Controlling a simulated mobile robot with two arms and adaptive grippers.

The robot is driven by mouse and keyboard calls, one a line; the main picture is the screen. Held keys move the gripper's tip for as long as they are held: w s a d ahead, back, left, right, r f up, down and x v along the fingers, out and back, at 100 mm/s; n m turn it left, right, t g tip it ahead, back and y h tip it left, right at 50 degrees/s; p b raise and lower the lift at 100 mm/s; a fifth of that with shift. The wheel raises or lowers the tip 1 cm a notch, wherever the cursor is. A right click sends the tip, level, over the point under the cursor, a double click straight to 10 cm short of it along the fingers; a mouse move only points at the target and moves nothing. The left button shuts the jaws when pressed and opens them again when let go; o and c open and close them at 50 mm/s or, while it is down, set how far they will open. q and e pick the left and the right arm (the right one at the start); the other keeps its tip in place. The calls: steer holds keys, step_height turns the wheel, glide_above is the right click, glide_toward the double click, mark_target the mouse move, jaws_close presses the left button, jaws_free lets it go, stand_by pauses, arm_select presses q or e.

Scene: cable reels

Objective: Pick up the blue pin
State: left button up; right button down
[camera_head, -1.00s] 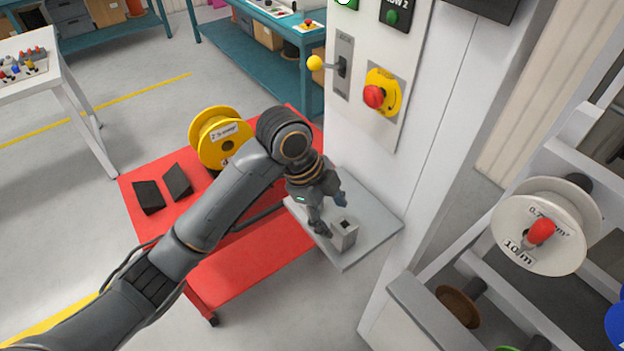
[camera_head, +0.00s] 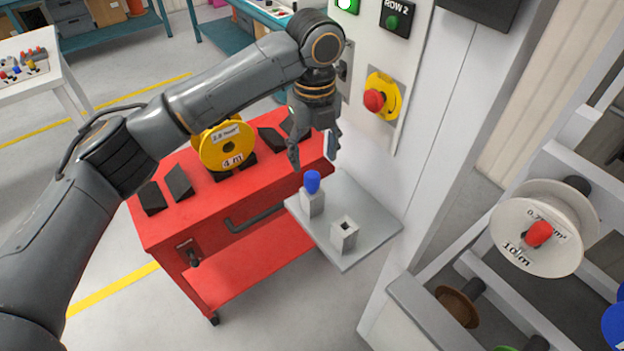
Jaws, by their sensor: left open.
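The blue pin (camera_head: 312,182) stands upright in a small grey block (camera_head: 312,203) on the grey shelf (camera_head: 352,252). My left gripper (camera_head: 311,153) is open, fingers pointing down, a little above the pin and apart from it. Nothing shows between its fingers. My right gripper is not in the view.
A red cart (camera_head: 215,200) beside the shelf carries a yellow reel (camera_head: 226,145) and dark wedges. The white panel right of the gripper has a red stop button (camera_head: 374,100). A rack at right holds a white reel (camera_head: 530,230).

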mark_target(311, 174)
arm_select(q)
steer(key=shift+f, duration=0.9)
steer(key=shift+a+f+p, duration=0.1)
steer(key=shift+f+p, duration=0.35)
steer(key=shift+f, duration=0.15)
step_height(311, 174, down, 4)
steer(key=shift+a+r+p, duration=0.15)
steer(key=shift+r+p, duration=0.05)
steer(key=shift+p, duration=0.45)
steer(key=shift+f, duration=0.4)
steer(key=shift+c, duration=0.4)
jaws_close()
steer(key=shift+r, duration=0.1)
